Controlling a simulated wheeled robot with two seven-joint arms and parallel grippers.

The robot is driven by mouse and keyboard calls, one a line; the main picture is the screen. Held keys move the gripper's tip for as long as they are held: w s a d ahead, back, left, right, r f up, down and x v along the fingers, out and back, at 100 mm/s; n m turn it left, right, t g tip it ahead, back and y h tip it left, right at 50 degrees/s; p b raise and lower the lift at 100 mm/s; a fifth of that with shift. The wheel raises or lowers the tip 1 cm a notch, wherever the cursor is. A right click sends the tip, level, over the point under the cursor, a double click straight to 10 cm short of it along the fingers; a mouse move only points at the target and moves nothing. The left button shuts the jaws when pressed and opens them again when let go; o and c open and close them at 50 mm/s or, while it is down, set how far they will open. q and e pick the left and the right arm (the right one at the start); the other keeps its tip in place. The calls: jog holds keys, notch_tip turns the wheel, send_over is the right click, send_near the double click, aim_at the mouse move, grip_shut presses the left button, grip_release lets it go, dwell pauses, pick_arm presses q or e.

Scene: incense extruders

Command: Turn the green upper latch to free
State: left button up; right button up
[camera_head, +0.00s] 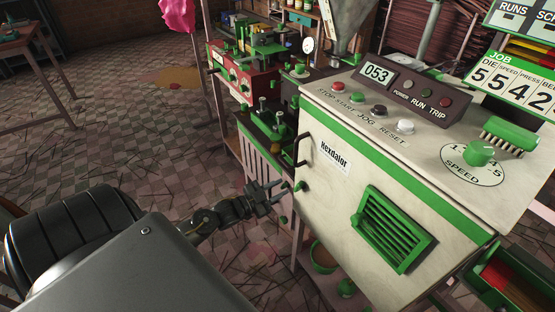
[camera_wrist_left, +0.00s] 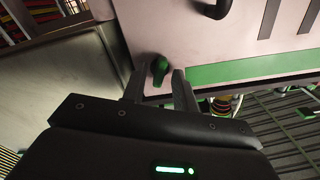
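A small green latch (camera_head: 300,186) sits low on the left edge of the white cabinet's front, below the black handle. It also shows in the left wrist view (camera_wrist_left: 158,70), a green knob just beyond and between the fingertips. My left gripper (camera_head: 277,194) is in front of it, just to its left in the head view. In the left wrist view my left gripper (camera_wrist_left: 158,84) is open, with a finger on either side of the latch's near end. I cannot tell whether the fingers touch it. A second green knob (camera_head: 283,219) shows lower down. My right gripper is not in view.
The white cabinet (camera_head: 335,205) carries a black handle (camera_head: 301,149), a green louvred vent (camera_head: 394,230) and a sloped control panel (camera_head: 400,105). A red machine (camera_head: 232,78) stands behind to the left. The tiled floor at left is mostly open.

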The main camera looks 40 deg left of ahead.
pick_arm(q)
jog(key=shift+s, duration=0.15)
jog(key=v, duration=1)
jog(key=shift+s+a, duration=0.1)
jog(key=shift+s, duration=0.15)
